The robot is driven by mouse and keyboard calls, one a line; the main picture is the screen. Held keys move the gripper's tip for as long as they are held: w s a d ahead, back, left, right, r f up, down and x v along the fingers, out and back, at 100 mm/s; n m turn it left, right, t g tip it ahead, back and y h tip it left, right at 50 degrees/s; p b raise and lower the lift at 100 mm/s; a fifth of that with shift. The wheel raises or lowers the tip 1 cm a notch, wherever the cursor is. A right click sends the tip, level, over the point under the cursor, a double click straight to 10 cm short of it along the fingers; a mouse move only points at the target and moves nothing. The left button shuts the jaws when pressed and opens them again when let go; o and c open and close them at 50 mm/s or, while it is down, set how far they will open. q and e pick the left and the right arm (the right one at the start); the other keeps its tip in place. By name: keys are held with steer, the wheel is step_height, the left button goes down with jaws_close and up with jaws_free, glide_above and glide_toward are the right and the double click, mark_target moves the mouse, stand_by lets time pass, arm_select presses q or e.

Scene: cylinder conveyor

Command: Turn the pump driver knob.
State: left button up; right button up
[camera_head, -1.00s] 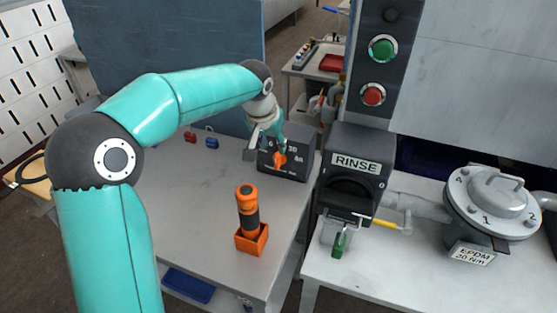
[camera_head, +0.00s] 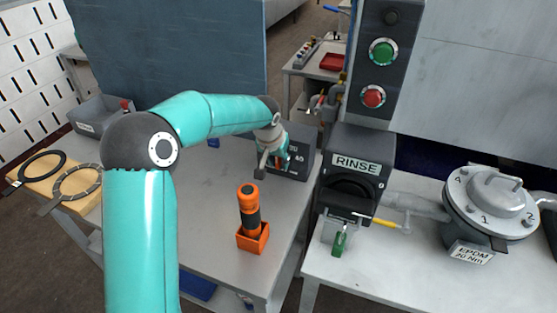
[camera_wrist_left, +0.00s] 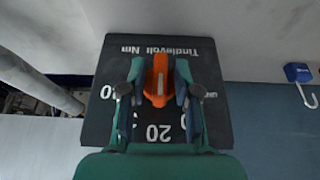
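The pump driver is a dark box (camera_head: 298,172) with white numbers, at the far right of the left table. In the head view my arm mostly hides its knob. In the left wrist view the orange knob (camera_wrist_left: 158,80) sits on the dark dial face (camera_wrist_left: 215,125), with upside-down lettering and a 20. My left gripper (camera_wrist_left: 159,72) has one finger on each side of the knob, very close to it. Whether the fingers press on it cannot be told. The left gripper also shows in the head view (camera_head: 272,166). My right gripper is in no view.
An orange-black handheld tool (camera_head: 249,211) stands in an orange holder (camera_head: 253,243) on the grey table. A RINSE unit (camera_head: 354,165) and a round valve (camera_head: 490,205) stand right. A grey bin (camera_head: 98,115) and a board with rings (camera_head: 44,178) lie left.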

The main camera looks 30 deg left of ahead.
arm_select(q)
jaws_close()
steer(key=shift+a+h, duration=0.1)
steer(key=shift+h, duration=0.2)
steer(key=shift+a+n+t+h, duration=0.1)
steer(key=shift+n+t+h, duration=0.2)
steer(key=shift+h, duration=0.2)
steer(key=shift+a+f+h+b, duration=0.15)
steer(key=shift+h+b, duration=0.15)
steer(key=shift+h, duration=0.4)
steer(key=n+t+h+b, duration=0.1)
steer(key=h+b, duration=0.2)
steer(key=b, duration=0.1)
steer(key=t+h+b, duration=0.1)
steer(key=h+b, duration=0.2)
steer(key=b, duration=0.1)
steer(key=f+n+t+h+b, duration=0.1)
steer(key=h+b, duration=0.2)
steer(key=b, duration=0.1)
steer(key=shift+s+a+n+t+b, duration=0.1)
steer(key=shift+a+n+t+b, duration=0.2)
steer(key=shift+t+b, duration=0.1)
steer(key=shift+n+t+h+b, duration=0.4)
steer(key=shift+t+h+b, duration=0.1)
steer(key=shift+h+b, duration=0.5)
steer(key=shift+o, duration=1.6)
jaws_free()
steer(key=shift+d+r, duration=0.1)
steer(key=shift+r, duration=0.05)
steer(key=shift+s, duration=0.1)
